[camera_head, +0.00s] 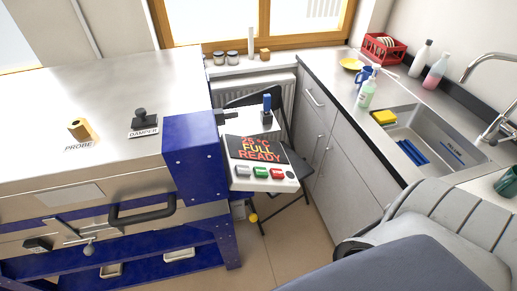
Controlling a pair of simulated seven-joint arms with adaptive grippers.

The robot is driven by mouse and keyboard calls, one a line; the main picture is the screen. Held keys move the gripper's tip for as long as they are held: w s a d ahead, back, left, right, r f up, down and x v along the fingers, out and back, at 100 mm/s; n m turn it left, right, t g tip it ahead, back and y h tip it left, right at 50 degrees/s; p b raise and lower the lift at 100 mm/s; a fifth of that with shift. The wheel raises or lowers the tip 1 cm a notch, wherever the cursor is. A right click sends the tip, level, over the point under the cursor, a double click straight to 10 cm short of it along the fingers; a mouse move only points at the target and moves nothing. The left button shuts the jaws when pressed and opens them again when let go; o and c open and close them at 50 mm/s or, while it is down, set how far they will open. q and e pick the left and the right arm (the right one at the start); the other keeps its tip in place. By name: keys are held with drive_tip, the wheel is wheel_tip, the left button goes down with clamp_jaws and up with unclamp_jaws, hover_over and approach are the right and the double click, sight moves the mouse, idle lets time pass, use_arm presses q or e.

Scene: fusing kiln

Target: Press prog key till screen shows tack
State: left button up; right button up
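The kiln's control panel (262,179) stands at the right end of the kiln, tilted up towards me. Its dark screen (256,148) shows "26 °C", "FULL" and "READY" in orange-red and yellow letters. Below the screen is a row of keys: a grey one (243,171) at the left, a green one (261,172) in the middle and a red one (277,173) at the right. The key labels are too small to read, so I cannot tell which is the prog key. Neither of my grippers is in view.
The steel kiln (80,105) fills the left, with a black handle (142,212), probe plug (79,130) and damper knob (142,118). A blue-handled switch (267,108) stands behind the panel. A dark folding chair (297,163) is close behind. A sink counter (335,85) runs along the right.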

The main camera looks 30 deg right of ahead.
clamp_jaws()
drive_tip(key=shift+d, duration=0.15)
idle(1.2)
